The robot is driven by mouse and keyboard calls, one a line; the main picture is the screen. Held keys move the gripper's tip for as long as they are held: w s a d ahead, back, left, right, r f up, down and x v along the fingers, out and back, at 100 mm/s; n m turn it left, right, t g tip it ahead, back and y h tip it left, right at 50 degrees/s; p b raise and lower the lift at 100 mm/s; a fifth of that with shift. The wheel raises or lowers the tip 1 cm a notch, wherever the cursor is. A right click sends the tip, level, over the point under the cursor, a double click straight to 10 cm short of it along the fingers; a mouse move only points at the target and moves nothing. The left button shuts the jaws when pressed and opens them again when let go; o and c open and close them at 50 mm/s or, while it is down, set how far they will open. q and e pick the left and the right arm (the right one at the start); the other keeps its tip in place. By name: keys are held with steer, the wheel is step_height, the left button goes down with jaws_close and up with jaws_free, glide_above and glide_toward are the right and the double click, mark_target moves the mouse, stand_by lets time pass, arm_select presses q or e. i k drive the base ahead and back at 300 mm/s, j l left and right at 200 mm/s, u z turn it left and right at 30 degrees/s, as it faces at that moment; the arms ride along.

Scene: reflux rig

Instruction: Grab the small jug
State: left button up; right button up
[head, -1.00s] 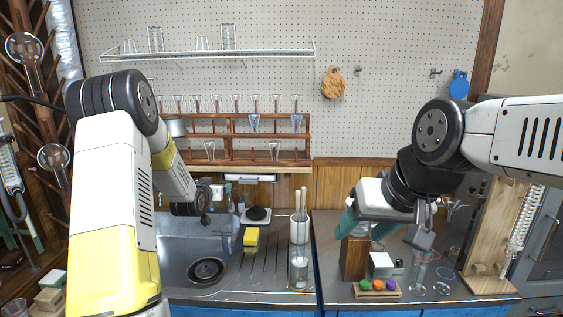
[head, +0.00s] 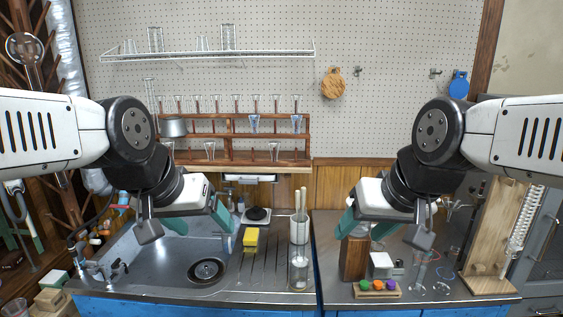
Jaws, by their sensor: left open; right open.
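I cannot tell for sure which thing is the small jug. A grey metal vessel (head: 173,127) stands at the left end of the wooden rack, and a clear glass vessel (head: 299,270) stands at the sink unit's front right. My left gripper (head: 199,228) is open and empty, with teal fingers, above the back of the sink. My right gripper (head: 366,232) is open above the right counter, over a wooden block (head: 354,260). Its fingers and wrist hide part of what stands behind them.
A yellow sponge (head: 251,238) lies on the drainboard beside a white holder (head: 299,230) with rods. A small tray with coloured balls (head: 377,288) and a white box (head: 381,264) are on the right counter. Taps (head: 104,268) stand at the sink's left. The drainboard's middle is mostly clear.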

mark_target(228, 240)
steer(key=i+j+z, duration=0.15)
steer(key=j, duration=0.2)
steer(key=i+j+z, duration=0.15)
steer(key=j, duration=0.25)
steer(key=i+j+z, duration=0.15)
steer(key=j, duration=0.25)
steer(key=i+j+z, duration=0.15)
steer(key=j, duration=0.25)
